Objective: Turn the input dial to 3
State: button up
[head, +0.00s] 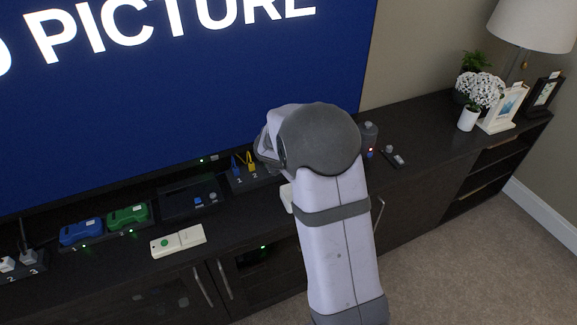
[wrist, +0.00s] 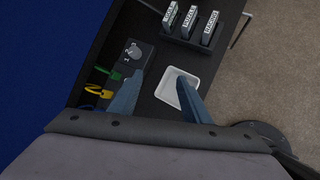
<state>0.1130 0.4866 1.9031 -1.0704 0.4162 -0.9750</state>
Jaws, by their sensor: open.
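The input dial (wrist: 133,51) is a small grey round knob on a dark box (wrist: 122,66) in the wrist view. I cannot read the number that it points to. Green (wrist: 107,72) and yellow (wrist: 98,91) cables plug into the box's side. In the head view part of the box (head: 243,179) shows with blue and yellow plugs and the marks 1 and 2; my arm hides the dial there. My gripper (wrist: 161,77) is open, with its two blue-grey fingers apart and nothing between them. The left fingertip is near the dial, apart from it in the picture.
A white tray (wrist: 164,92) lies by the right finger. The screen (head: 190,85) reads "PICTURE". Blue (head: 81,232) and green (head: 127,217) consoles and a white remote-like box (head: 178,241) are left on the cabinet.

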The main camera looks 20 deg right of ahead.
jog(key=w+d+f+n+t+b, duration=0.1)
jog(key=w+f+n, duration=0.3)
jog(key=w+n, duration=0.4)
jog(key=shift+w+d+f+n+t+b, duration=0.3)
jog(key=shift+w+d+n+t+b, duration=0.1)
jog(key=shift+w+d+t, duration=0.15)
jog(key=shift+d, duration=0.1)
jog(key=shift+p+x, duration=0.75)
jog(key=shift+x, duration=2.8)
jog(key=shift+c, duration=0.3)
jog(key=c, duration=1)
